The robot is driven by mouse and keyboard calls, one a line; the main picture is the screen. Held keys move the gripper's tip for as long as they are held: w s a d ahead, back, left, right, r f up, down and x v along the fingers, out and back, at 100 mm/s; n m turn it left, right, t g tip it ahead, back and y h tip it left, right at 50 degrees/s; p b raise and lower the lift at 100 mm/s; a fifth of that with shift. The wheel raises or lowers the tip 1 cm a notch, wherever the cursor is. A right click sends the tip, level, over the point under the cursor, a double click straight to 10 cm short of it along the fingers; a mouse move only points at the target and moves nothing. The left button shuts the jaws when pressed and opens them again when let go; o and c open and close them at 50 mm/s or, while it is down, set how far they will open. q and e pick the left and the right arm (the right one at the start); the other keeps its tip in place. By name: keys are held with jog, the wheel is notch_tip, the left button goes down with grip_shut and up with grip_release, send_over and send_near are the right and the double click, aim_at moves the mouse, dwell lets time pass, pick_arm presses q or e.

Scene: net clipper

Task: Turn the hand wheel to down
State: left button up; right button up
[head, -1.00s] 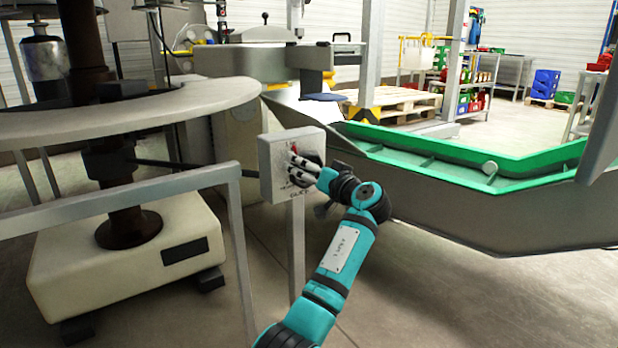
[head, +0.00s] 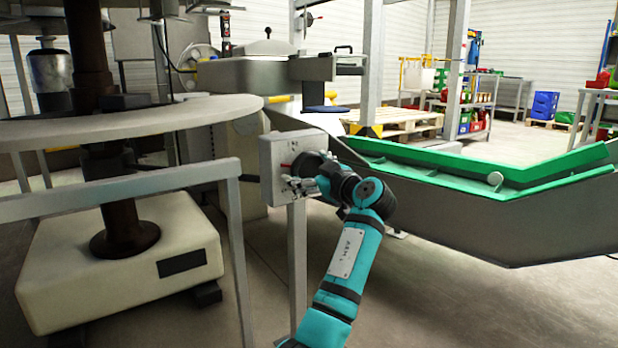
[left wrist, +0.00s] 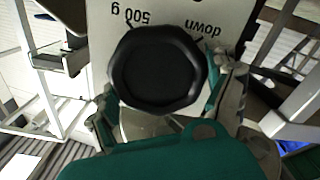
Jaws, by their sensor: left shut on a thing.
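The hand wheel (left wrist: 158,70) is a black, many-sided knob in the left wrist view, on a pale panel with "500 g" and "down" printed near its edge. In the head view the panel is the front of a grey box (head: 268,178) on a post. My left gripper (head: 302,180) is at this box. In the left wrist view its fingers lie on both sides of the wheel and are shut on it. The gripper hides much of the wheel in the head view. A small red mark (head: 285,165) shows beside it. My right gripper is not in view.
A grey rail (head: 120,187) and a round-topped machine (head: 120,120) stand left of the box. A grey trough with a green rim (head: 430,174) lies to the right. Bare floor (head: 430,310) shows at the front right.

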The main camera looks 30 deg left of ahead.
pick_arm(q)
jog(key=n+b, duration=0.1)
jog(key=n, duration=0.2)
jog(key=f+n+b, duration=0.1)
jog(key=n+b, duration=0.1)
jog(key=n, duration=0.1)
jog(key=shift+s, duration=0.1)
jog(key=n+b, duration=0.2)
jog(key=n, duration=0.4)
jog(key=shift+n, duration=0.3)
dwell(0.3)
jog(key=o, duration=0.9)
jog(key=shift+r, duration=0.1)
jog(key=shift+s, duration=0.1)
jog(key=shift+d, duration=0.1)
jog(key=v, duration=1.2)
